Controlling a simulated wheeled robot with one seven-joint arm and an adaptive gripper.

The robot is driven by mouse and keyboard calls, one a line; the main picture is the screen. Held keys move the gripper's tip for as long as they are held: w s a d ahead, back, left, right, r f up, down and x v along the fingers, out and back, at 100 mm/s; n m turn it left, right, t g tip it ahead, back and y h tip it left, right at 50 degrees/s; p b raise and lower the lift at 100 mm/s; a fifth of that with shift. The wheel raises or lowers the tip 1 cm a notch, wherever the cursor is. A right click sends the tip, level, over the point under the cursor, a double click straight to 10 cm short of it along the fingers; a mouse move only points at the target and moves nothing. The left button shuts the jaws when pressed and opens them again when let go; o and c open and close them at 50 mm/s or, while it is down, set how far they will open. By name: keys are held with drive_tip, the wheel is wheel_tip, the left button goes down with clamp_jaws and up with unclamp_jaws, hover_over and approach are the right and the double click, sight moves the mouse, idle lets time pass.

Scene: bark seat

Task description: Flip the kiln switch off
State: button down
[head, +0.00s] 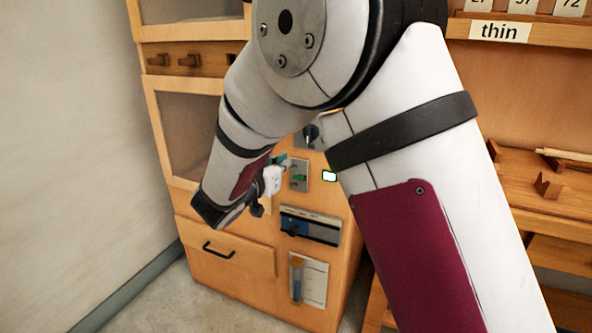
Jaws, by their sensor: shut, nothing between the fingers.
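A small grey switch plate (299,174) with green on it is set in the wooden cabinet front, just right of my gripper. It looks like the kiln switch, but its lever position is too small to tell. My gripper (278,176) is shut and empty, close to the plate's left side. Its fingertips are small and partly lost against the panel, so I cannot tell whether they touch the switch. My arm crosses the middle of the head view and hides part of the cabinet above and right of the plate.
A small lit white-green panel (329,176) is right of the plate. Below are a blue-and-grey slider panel (311,226), a tube (296,277) and a paper sheet (315,283). A drawer (235,251) with a black handle is lower left. Wooden shelves (545,190) stand right; a wall (70,150) left.

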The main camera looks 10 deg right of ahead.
drive_tip(key=shift+w+d, duration=0.1)
drive_tip(key=b, duration=0.3)
hover_over(299, 177)
drive_tip(key=w, duration=0.1)
drive_tip(key=shift+w+d+f, duration=0.1)
drive_tip(key=shift+d+f, duration=0.1)
drive_tip(key=shift+f, duration=0.6)
drive_tip(key=shift+s+a+f+b, duration=0.2)
drive_tip(key=shift+f+b, duration=0.1)
drive_tip(key=shift+f, duration=0.25)
drive_tip(key=shift+s+a+f+b, duration=0.15)
drive_tip(key=shift+f+b, duration=0.1)
drive_tip(key=shift+f, duration=0.25)
drive_tip(key=shift+s+a+f+b, duration=0.15)
drive_tip(key=shift+s+f+b, duration=0.2)
drive_tip(key=shift+f, duration=0.3)
drive_tip(key=shift+a+f, duration=0.1)
drive_tip(key=shift+a, duration=0.05)
